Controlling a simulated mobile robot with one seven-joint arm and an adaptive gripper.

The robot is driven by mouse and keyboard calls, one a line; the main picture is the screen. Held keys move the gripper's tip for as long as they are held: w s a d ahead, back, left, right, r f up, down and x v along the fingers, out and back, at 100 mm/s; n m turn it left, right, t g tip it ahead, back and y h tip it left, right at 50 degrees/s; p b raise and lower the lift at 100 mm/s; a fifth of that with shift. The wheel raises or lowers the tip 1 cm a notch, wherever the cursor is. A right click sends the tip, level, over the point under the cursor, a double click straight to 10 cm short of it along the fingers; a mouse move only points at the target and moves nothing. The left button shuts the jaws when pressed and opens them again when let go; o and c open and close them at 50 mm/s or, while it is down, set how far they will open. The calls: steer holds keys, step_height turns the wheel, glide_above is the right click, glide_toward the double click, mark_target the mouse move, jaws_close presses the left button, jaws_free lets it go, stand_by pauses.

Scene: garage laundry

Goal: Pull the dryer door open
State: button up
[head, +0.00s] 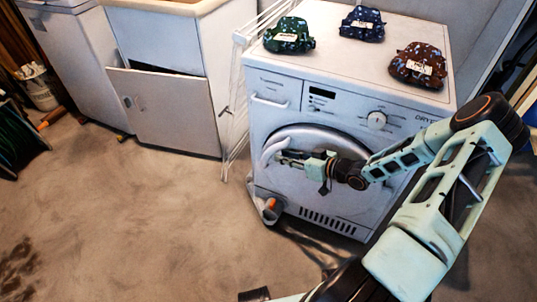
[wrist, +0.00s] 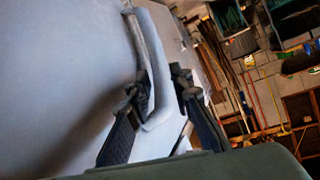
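The white dryer (head: 345,130) stands at the back right, its round door (head: 330,187) looking shut or nearly so. The pale curved door handle (head: 266,153) is at the door's left side. My gripper (head: 287,157) is at the handle, reaching in from the right. In the wrist view the handle (wrist: 158,70) runs between my two fingers (wrist: 160,82). The left finger is very close to the handle or touching it. The right finger is close on the other side. I cannot tell whether both press on it.
Green, blue and brown patterned packs (head: 417,65) lie on the dryer's top. A white drying rack (head: 236,100) leans by its left side. A grey object with an orange part (head: 269,208) is on the floor at its lower left corner. A white cabinet (head: 170,105) stands further left.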

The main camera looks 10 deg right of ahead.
mark_target(270, 153)
steer(key=b+x, duration=0.1)
steer(key=x, duration=0.6)
steer(key=shift+w+f, duration=0.1)
jaws_close()
